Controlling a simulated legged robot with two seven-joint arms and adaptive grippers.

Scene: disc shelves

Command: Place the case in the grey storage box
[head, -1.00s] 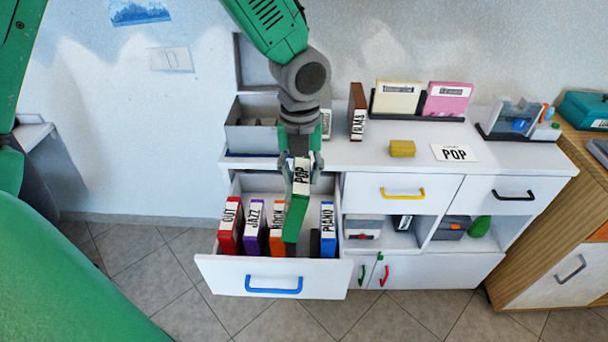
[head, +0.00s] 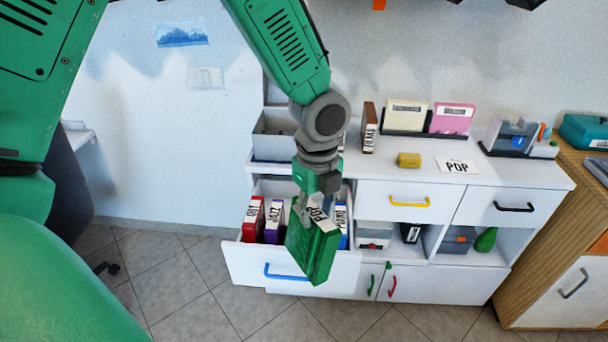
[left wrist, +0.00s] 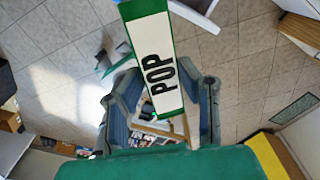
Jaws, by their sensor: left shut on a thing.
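The green case labelled POP (head: 318,249) is in my left gripper (head: 315,205). It hangs tilted in front of the open drawer, above the drawer's front panel in the picture. The left wrist view shows its white POP label (left wrist: 155,65) between the two fingers of the left gripper (left wrist: 160,115), which is shut on it. The grey storage box (head: 272,148) stands on the left end of the white cabinet top, partly hidden behind my left arm. My right gripper is not in view.
The open drawer (head: 243,263) holds red (head: 253,220), purple (head: 274,222) and blue (head: 341,226) cases. A brown FILMS case (head: 369,127), a yellow block (head: 409,160) and a POP card (head: 457,166) are on the cabinet top. Open floor lies in front.

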